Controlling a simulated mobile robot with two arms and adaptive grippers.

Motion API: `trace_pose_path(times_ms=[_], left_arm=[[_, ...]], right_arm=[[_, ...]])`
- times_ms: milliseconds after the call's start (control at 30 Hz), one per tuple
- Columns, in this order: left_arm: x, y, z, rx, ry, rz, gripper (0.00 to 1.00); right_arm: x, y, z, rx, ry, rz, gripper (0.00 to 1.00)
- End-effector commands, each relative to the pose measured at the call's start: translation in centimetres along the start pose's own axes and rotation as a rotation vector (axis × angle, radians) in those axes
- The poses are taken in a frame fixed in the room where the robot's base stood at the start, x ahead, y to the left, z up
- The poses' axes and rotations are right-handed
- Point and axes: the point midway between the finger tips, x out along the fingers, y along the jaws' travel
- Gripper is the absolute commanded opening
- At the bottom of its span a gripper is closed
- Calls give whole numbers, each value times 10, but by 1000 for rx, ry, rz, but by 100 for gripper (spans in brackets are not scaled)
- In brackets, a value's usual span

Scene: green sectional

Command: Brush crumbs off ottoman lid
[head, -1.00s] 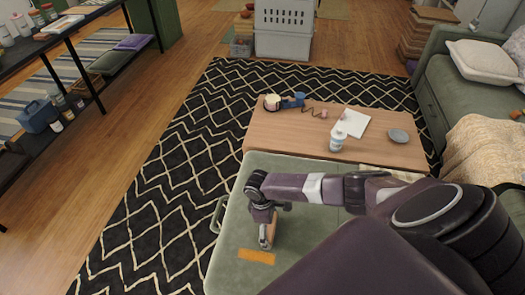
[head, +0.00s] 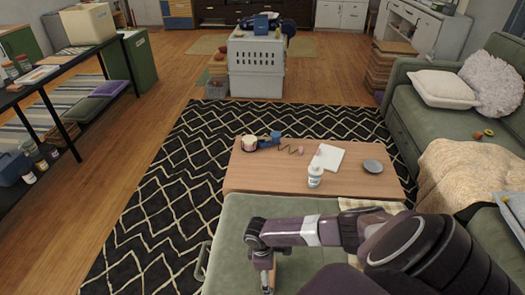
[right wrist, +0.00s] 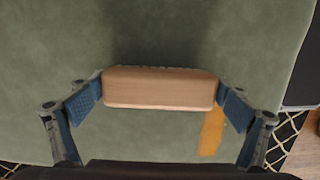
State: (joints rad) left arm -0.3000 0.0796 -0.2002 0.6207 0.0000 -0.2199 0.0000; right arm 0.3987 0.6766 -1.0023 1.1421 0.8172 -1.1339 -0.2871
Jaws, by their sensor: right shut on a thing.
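My right gripper (right wrist: 160,92) is shut on a wooden-backed brush (right wrist: 160,88), with one blue-padded finger at each end of it. The brush is over the green ottoman lid (right wrist: 60,50); its bristle side is mostly hidden, and I cannot tell whether it touches. An orange strip (right wrist: 212,132) lies on the lid beside the brush's right end in the right wrist view. In the head view the ottoman lid (head: 225,235) is at the bottom centre, with the right gripper (head: 267,278) low over it at the frame's bottom edge. I see no distinct crumbs. My left gripper is not in view.
A wooden coffee table (head: 260,178) stands beyond the ottoman, holding a white bottle (head: 315,176), a white pad (head: 328,157) and a grey dish (head: 373,166). A green sofa (head: 425,120) is at right. The patterned rug (head: 150,220) is clear at left.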

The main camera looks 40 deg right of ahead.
Motion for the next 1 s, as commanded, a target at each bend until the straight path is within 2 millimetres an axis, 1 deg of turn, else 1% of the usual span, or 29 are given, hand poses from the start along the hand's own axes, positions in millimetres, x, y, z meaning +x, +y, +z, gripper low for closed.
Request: trace_pose_path(times_ms=[33,67,367,800,1000], left_arm=[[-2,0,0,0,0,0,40],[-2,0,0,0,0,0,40],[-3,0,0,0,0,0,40],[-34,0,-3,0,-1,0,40],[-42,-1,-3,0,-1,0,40]], right_arm=[[1,-1,6,0,-6,-1,74],[2,-1,7,0,-5,-1,74],[2,-2,6,0,-4,-1,74],[-2,-46,6,-2,-2,-6,74],[0,-60,5,-1,-2,-4,74]])
